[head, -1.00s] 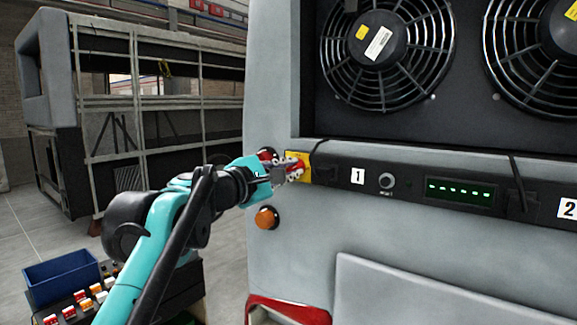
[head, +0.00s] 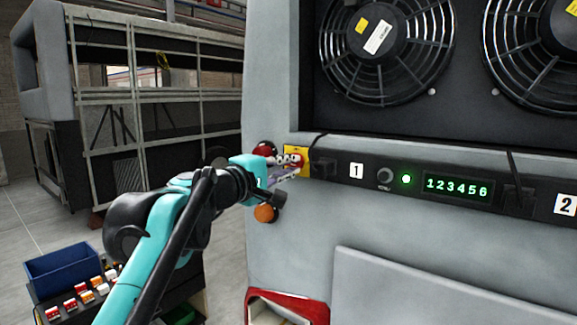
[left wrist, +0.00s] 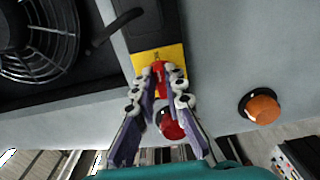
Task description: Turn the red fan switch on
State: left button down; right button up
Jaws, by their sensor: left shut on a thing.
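The red fan switch (left wrist: 158,72) sits on a yellow plate (left wrist: 151,57), and the plate also shows in the head view (head: 303,153) at the left end of the dark panel strip. My left gripper (head: 294,161) reaches it from the left. In the left wrist view its two fingers (left wrist: 160,84) are closed on either side of the red handle. In the head view the fingers hide most of the handle. My right gripper is in neither view.
The panel holds a knob (head: 385,177), a lit green lamp (head: 406,179) and a display (head: 457,188) reading 123456. Fans (head: 385,45) sit above. An orange lamp (head: 265,213) is below the gripper. A blue bin (head: 62,273) stands at lower left.

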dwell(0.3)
pick_arm(q)
jog(key=c, duration=1.6)
grip_release()
jog(key=shift+d, duration=0.1)
jog(key=v, duration=1.2)
